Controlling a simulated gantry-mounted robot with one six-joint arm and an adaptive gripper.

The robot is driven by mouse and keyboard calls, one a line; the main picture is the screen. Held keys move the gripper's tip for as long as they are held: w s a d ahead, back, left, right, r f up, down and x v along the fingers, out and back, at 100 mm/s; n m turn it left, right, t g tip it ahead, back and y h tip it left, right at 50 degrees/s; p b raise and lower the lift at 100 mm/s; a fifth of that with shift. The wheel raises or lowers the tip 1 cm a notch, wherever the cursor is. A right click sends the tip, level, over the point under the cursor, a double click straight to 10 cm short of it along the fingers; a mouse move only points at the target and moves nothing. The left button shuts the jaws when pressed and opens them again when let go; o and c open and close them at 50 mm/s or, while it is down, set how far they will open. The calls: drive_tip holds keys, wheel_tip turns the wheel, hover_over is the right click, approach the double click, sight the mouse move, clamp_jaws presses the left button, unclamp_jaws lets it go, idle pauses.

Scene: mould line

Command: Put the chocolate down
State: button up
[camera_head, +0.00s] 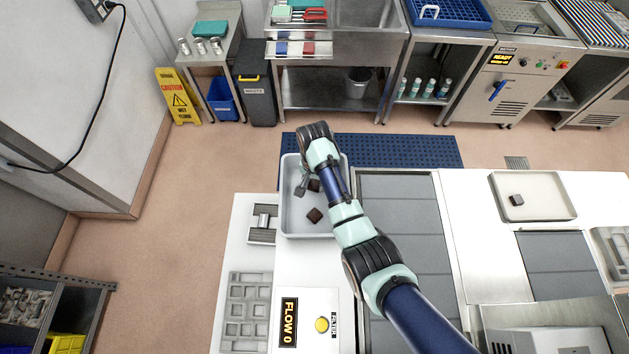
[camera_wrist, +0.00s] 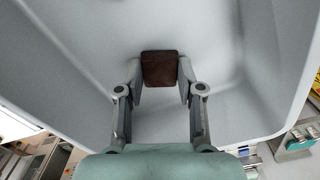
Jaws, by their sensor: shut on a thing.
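A dark brown square chocolate (camera_wrist: 160,68) is between the fingertips of my gripper (camera_wrist: 160,84) in the wrist view; both fingers press on its sides. In the head view my gripper (camera_head: 301,188) points down into a light grey deep tray (camera_head: 287,222) on the left of the bench. I cannot tell from the head view how high the held chocolate is above the tray floor.
The grey tray walls (camera_wrist: 248,75) rise around my gripper. A shallow pale tray (camera_head: 545,205) with a dark piece (camera_head: 516,200) is at the right. A grey mould (camera_head: 247,310) and a control box (camera_head: 305,315) reading FLOW 0 are at the front left.

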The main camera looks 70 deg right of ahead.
sight(314, 184)
drive_tip(key=o, duration=0.9)
wheel_tip(314, 184, up, 12)
drive_tip(key=p, duration=0.2)
